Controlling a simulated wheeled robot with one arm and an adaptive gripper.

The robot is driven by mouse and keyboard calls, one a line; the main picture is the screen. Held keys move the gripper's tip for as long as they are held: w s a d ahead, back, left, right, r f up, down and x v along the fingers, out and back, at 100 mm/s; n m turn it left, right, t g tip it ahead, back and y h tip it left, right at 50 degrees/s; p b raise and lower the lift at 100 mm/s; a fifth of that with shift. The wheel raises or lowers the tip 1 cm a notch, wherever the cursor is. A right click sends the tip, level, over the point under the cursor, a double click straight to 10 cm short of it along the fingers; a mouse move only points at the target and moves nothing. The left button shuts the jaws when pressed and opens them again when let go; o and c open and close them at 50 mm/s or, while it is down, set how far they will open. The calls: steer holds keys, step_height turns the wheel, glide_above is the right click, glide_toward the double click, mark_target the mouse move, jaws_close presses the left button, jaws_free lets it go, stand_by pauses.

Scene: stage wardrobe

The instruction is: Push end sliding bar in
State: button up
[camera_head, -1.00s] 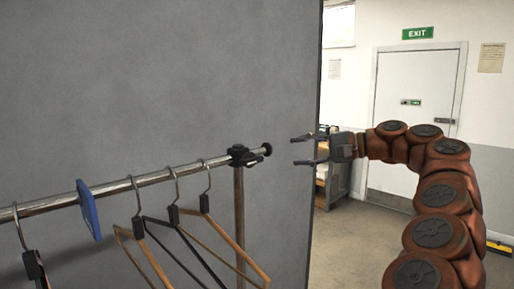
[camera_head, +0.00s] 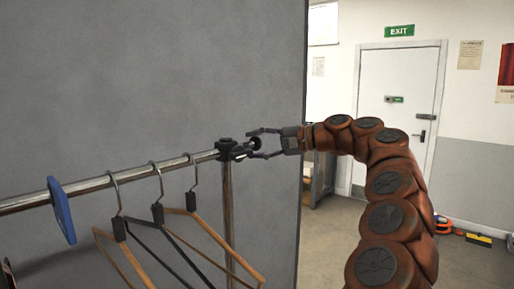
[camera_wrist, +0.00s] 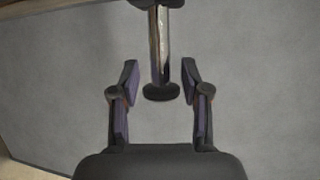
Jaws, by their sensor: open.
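The sliding end bar (camera_wrist: 158,50) is a thin metal rod with a dark round end cap (camera_wrist: 161,91). In the head view the cap (camera_head: 256,143) sticks out a short way to the right of the black clamp (camera_head: 228,149) on the rack's upright. My gripper (camera_head: 258,144) is open, with its two fingers on either side of the cap. In the wrist view the fingertips (camera_wrist: 160,72) stand apart to the left and right of the rod. The cap lies between the fingers with a gap on both sides, clear of the palm.
The metal rail (camera_head: 90,186) runs left with several hangers (camera_head: 160,215) and a blue divider (camera_head: 61,210) on it. A grey panel (camera_head: 140,70) stands close behind. Open floor (camera_head: 330,235) and a white door (camera_head: 398,105) lie to the right.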

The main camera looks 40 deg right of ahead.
steer(key=shift+c, duration=0.3)
jaws_close()
stand_by(0.4)
